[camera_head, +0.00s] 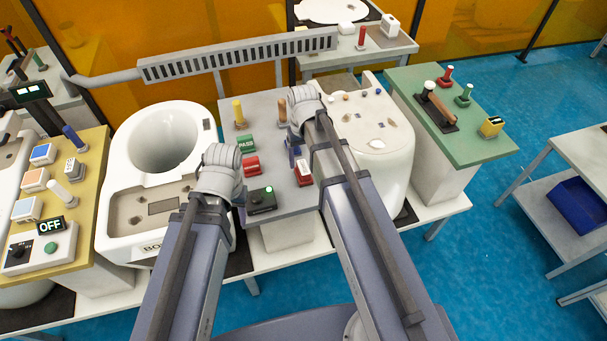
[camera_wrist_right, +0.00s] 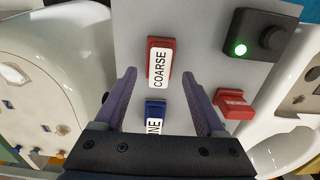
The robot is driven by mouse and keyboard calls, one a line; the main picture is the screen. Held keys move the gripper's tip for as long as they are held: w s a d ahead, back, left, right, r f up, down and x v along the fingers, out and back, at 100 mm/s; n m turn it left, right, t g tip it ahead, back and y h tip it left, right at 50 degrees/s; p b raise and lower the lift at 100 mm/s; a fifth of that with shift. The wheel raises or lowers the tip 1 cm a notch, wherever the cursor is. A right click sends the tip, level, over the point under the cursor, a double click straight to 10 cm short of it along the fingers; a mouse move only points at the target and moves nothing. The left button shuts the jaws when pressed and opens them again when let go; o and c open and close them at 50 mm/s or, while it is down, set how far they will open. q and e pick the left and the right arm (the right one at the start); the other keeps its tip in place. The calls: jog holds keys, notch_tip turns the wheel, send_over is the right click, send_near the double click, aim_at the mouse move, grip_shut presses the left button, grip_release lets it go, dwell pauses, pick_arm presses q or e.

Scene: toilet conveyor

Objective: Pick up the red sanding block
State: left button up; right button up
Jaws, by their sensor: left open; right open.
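The red sanding block, with a white COARSE label, lies on the grey table top; it shows in the head view (camera_head: 304,168) and in the right wrist view (camera_wrist_right: 151,49). My right gripper (camera_wrist_right: 161,76) is open and empty, its fingertips pointing toward the red block. Whether they are level with the block or above it, I cannot tell. A blue block (camera_wrist_right: 156,107) with a partly hidden label lies between the fingers in that view. In the head view my right wrist hides its fingers. My left gripper (camera_head: 220,168) is open over the table's left side, its fingers mostly hidden.
On the grey table stand a green PASS stamp (camera_head: 246,143), a red stamp (camera_head: 251,164) and a dark box with a green light (camera_head: 262,200). White toilet bodies flank it, left (camera_head: 118,175) and right (camera_head: 385,150). A green-topped table (camera_head: 480,140) stands at right.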

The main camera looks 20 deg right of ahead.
aim_at(304, 167)
notch_tip(304, 167, down, 5)
jog(key=b, duration=0.4)
jog(key=shift+r, duration=0.2)
grip_shut()
